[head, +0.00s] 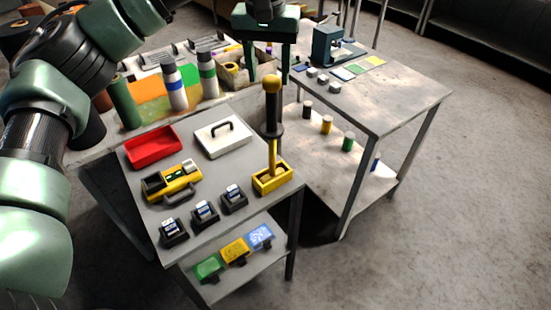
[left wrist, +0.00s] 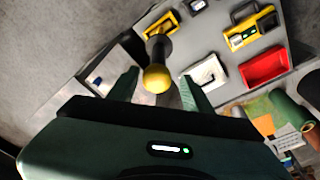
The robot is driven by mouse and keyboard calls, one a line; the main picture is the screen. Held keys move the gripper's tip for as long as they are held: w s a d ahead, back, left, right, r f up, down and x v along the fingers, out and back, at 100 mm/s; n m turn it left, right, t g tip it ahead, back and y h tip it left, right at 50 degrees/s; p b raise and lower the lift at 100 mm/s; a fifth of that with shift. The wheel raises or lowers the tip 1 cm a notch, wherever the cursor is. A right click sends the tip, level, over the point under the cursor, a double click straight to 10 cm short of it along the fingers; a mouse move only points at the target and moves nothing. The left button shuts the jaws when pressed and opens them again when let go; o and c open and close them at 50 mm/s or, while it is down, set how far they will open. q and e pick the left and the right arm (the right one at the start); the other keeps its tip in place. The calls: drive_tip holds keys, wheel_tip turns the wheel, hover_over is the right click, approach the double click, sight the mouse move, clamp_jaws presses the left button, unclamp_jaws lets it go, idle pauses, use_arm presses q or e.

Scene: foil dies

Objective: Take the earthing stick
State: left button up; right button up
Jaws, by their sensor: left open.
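The earthing stick (head: 272,118) stands upright in a yellow holder (head: 272,178) at the right front corner of the near table. It has a yellow ball on top, a black grip and a yellow lower rod. My left gripper (head: 268,76) is open and empty, fingers pointing down, around the height of the ball. In the left wrist view the stick's yellow ball (left wrist: 156,79) shows between the two spread fingers of the gripper (left wrist: 160,85). I cannot tell whether a finger touches it. My right gripper is not in view.
A red tray (head: 153,147), a white case (head: 222,137), a yellow device (head: 171,182) and several dark blocks share the table. Bottles (head: 174,84) stand behind. A second table (head: 395,98) is at the right, with small cylinders below. Open floor lies right.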

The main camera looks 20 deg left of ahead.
sight(270, 85)
use_arm(q)
drive_tip(key=w+f, duration=0.2)
drive_tip(key=f, duration=0.1)
drive_tip(key=shift+w+f+p, duration=0.25)
drive_tip(key=shift+p, duration=0.15)
drive_tip(key=shift+s+f+p, duration=0.5)
drive_tip(key=shift+s+p, duration=0.25)
drive_tip(key=shift+s, duration=0.15)
drive_tip(key=f, duration=0.1)
drive_tip(key=w+f+p, duration=0.1)
drive_tip(key=f, duration=0.1)
drive_tip(key=shift+w+f, duration=0.1)
drive_tip(key=shift+f, duration=0.2)
drive_tip(key=shift+w+f, duration=0.1)
drive_tip(key=shift+f, duration=0.05)
drive_tip(key=shift+s, duration=0.2)
drive_tip(key=shift+c, duration=0.3)
clamp_jaws()
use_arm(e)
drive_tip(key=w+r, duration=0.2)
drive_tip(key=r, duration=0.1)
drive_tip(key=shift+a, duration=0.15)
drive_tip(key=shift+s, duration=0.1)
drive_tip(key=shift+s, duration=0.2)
